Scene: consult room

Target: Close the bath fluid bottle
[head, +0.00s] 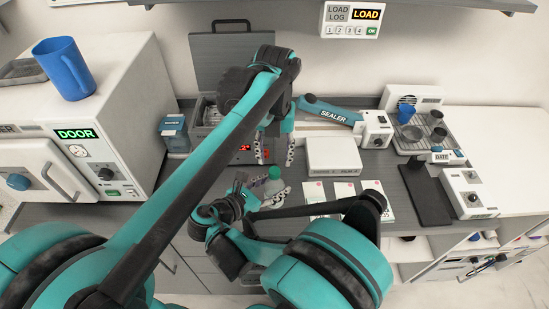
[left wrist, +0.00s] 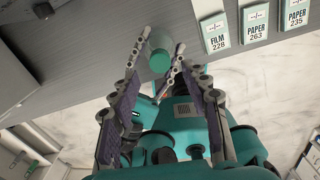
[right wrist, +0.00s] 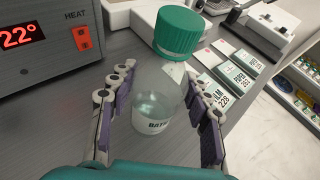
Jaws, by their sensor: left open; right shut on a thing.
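The bath fluid bottle (right wrist: 158,100) is clear, with a label partly reading "BATH". It stands between the fingers of my right gripper (right wrist: 160,88), which is shut on its body. A green ribbed cap (right wrist: 178,33) sits at the top of the bottle's neck; I cannot tell whether it is tight. In the head view the bottle (head: 274,187) is in front of the heated bath unit. My left gripper (head: 274,150) is open and empty above the bottle, fingers pointing down. In the left wrist view the cap (left wrist: 159,60) shows between its spread fingers, apart from them.
The heat unit (right wrist: 40,45) with a red 22° display is close by, its lid (head: 232,70) raised behind. A white box (head: 333,155) and film and paper packets (head: 315,198) lie to the right. The sealer (head: 335,113) is behind. The door cabinet (head: 90,120) stands left.

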